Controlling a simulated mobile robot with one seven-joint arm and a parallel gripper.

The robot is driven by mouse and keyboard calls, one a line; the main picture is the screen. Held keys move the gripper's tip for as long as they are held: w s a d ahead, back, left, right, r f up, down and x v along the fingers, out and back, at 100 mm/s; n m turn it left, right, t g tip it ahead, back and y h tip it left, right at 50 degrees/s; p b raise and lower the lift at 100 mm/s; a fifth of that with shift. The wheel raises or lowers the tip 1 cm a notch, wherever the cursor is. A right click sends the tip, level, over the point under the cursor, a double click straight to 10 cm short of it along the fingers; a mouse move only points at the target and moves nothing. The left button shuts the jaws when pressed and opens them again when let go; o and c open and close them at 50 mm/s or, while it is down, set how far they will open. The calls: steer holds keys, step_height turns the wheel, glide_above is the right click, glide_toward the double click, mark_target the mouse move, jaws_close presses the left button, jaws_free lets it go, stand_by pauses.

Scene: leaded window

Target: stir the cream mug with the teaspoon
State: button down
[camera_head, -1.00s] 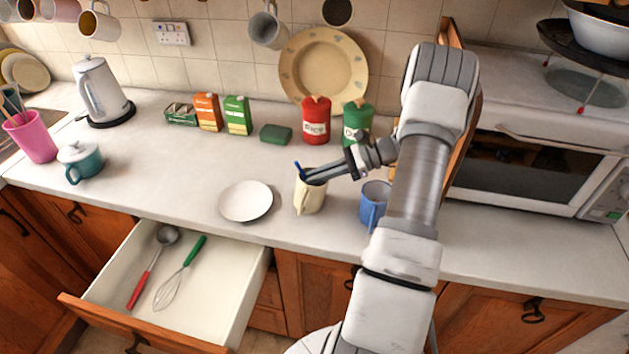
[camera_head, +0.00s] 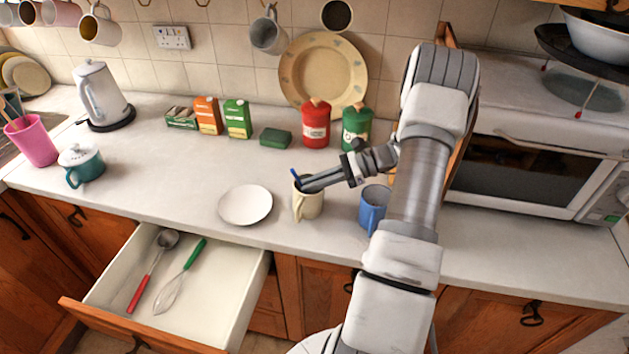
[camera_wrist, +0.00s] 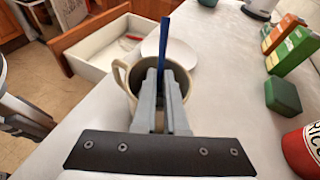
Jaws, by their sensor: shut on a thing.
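The cream mug (camera_head: 307,204) stands upright on the counter, right of the white saucer; it also shows in the wrist view (camera_wrist: 122,76). My gripper (camera_head: 302,185) is at the mug's mouth, reaching in from the right. It is shut on the teaspoon, whose blue handle (camera_wrist: 164,45) sticks up past the fingertips in the wrist view. In the head view only a short blue end (camera_head: 295,174) of the teaspoon shows. The spoon's lower end is hidden by the fingers and the mug, so I cannot tell how deep it sits.
A blue mug (camera_head: 374,208) stands close on the right, beneath my arm. The white saucer (camera_head: 245,205) lies just left. Red (camera_head: 316,125) and green (camera_head: 356,128) canisters stand behind. An open drawer (camera_head: 240,290) holds a ladle and a whisk.

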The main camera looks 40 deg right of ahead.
steer(key=w+a+r+p, duration=0.1)
steer(key=a+r+p, duration=0.2)
steer(key=r+p, duration=0.3)
steer(key=shift+a+r, duration=0.35)
steer(key=shift+r, duration=1.2)
step_height(320, 180, up, 5)
steer(key=p, duration=0.4)
stand_by(0.4)
steer(key=shift+w, duration=0.1)
